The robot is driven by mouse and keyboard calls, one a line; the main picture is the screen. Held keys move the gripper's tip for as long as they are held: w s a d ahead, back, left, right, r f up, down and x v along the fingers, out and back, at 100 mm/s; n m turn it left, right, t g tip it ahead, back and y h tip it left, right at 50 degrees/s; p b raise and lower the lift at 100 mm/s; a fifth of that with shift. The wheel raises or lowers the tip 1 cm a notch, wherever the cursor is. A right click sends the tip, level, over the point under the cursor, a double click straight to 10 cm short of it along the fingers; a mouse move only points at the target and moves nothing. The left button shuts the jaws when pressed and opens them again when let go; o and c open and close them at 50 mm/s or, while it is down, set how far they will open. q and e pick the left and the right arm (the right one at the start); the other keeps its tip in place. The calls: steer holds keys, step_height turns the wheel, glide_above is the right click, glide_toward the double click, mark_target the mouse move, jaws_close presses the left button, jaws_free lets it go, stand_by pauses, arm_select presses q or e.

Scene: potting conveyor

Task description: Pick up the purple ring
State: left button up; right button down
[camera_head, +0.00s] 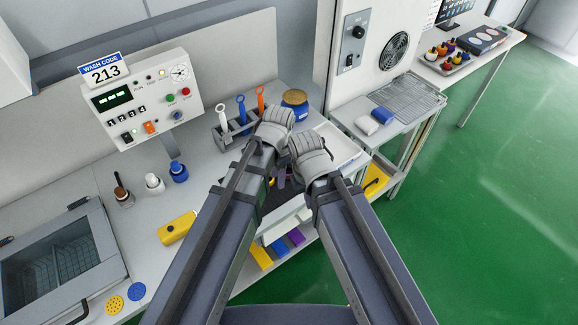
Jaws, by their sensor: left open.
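I cannot clearly make out a purple ring. A small dark purplish shape shows in the gap between my arms, too small and covered to name. My left gripper (281,179) shows only in part in that gap, beyond my forearms, and is open. Whether anything lies between its fingers is hidden. My right arm comes up from the lower right, and its wrist bends in beside the left one. My right gripper is hidden behind the arm.
A tool holder (232,130) and blue jar (295,102) stand behind my wrists. A side table (395,108) stands right; green floor there is clear.

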arm_select(q)
steer(key=w+m, duration=0.1)
steer(key=m, duration=0.1)
steer(key=w+d+f+m+b, duration=0.1)
steer(key=w+m, duration=0.1)
steer(key=w+d+m, duration=0.1)
steer(key=w+m, duration=0.1)
steer(key=shift+w+d+f+b, duration=0.1)
steer(key=shift+w+f+b, duration=0.1)
steer(key=shift+b, duration=0.2)
steer(key=f+b, duration=0.5)
steer(key=shift+w+d, duration=0.2)
steer(key=shift+d, duration=0.05)
steer(key=shift+c, duration=0.2)
jaws_close()
stand_by(0.4)
